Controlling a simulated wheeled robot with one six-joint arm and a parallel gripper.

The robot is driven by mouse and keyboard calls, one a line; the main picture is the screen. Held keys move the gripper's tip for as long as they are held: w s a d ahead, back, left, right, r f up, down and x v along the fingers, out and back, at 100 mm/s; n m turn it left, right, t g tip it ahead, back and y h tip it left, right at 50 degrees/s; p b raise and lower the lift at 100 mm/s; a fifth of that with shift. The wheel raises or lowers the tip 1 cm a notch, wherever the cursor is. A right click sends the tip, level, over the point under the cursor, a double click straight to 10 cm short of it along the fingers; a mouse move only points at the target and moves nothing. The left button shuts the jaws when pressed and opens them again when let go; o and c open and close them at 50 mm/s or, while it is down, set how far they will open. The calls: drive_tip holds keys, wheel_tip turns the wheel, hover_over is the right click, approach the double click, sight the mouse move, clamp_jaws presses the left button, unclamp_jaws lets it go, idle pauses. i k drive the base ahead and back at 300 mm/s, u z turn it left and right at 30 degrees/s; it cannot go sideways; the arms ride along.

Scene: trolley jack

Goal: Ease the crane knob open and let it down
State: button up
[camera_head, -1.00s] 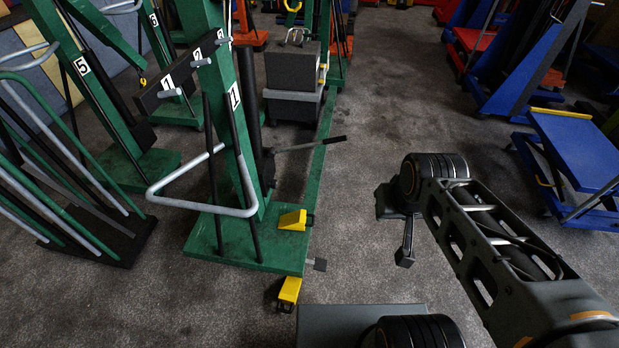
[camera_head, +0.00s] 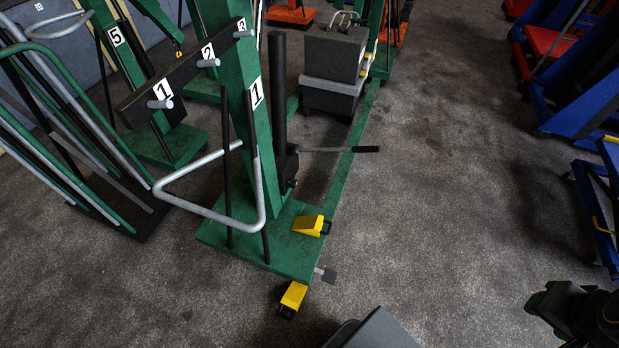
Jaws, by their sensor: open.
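The green crane marked 1 (camera_head: 238,110) stands upright left of centre on a green base plate (camera_head: 210,236). Its black ram (camera_head: 278,95) rises behind the post from a dark pump block (camera_head: 286,170). A pump handle (camera_head: 335,150) sticks out to the right from the block. A small light-coloured detail on the block's lower side may be the knob; it is too small to tell. My gripper (camera_head: 565,308) is dark, partly cut off at the lower right corner, open and well apart from the crane. Its fingertips are hard to make out.
A grey bent push bar (camera_head: 210,210) crosses the crane's near side. Grey weights (camera_head: 333,60) sit behind. Blue equipment (camera_head: 600,190) stands right. The carpet between is clear.

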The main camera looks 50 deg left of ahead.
sight(293, 184)
drive_tip(key=u, duration=0.05)
drive_tip(key=i, duration=2.1)
drive_tip(key=u, duration=3.7)
drive_tip(key=i, duration=0.5)
drive_tip(key=z, duration=0.05)
